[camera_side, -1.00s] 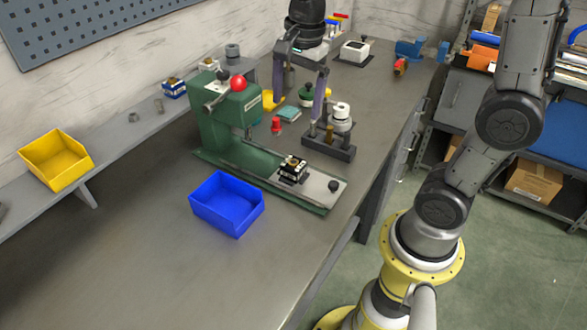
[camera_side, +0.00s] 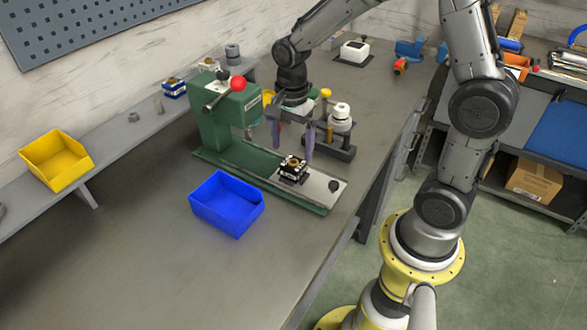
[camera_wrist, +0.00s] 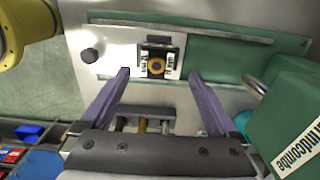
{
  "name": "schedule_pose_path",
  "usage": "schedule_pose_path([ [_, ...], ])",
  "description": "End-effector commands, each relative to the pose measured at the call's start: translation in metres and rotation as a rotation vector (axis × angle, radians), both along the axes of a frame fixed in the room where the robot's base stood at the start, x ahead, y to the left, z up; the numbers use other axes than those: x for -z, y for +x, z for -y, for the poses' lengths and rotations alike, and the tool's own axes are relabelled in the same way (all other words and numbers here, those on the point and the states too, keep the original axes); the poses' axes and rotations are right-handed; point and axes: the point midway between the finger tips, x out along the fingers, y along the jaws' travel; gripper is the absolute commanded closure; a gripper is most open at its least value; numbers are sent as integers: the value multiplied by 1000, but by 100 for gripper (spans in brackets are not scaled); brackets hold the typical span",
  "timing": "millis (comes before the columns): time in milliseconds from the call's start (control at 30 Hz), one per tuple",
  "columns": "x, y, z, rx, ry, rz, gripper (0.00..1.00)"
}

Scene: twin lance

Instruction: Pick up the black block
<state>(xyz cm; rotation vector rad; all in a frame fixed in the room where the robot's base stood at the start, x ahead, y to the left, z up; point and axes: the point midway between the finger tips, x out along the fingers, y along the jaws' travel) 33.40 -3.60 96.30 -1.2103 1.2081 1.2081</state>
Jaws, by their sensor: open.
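The black block (camera_side: 293,169) has white sides and a brass round piece on top. It sits on the metal plate of the green press base. In the wrist view the block (camera_wrist: 157,62) lies beyond the fingertips, between their lines and left of the middle of the gap. My gripper (camera_side: 292,146) is open and empty, above and a little behind the block in the side view. In the wrist view its two purple fingers (camera_wrist: 160,75) are spread wide, and nothing is between them.
The green press (camera_side: 228,118) with its red-knobbed lever stands left of my gripper. A blue bin (camera_side: 212,212) sits in front of the press base. A rack with a white-topped piece (camera_side: 341,112) stands close to the right finger. The bench front is clear.

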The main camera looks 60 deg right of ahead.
Motion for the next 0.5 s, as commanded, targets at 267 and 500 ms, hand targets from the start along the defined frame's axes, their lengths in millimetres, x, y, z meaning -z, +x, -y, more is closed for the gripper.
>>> schedule_pose_path([
  [267, 39, -6, -1, 0, 1, -5, 5],
  [500, 46, -5, -1, 0, 0, -1, 5],
])
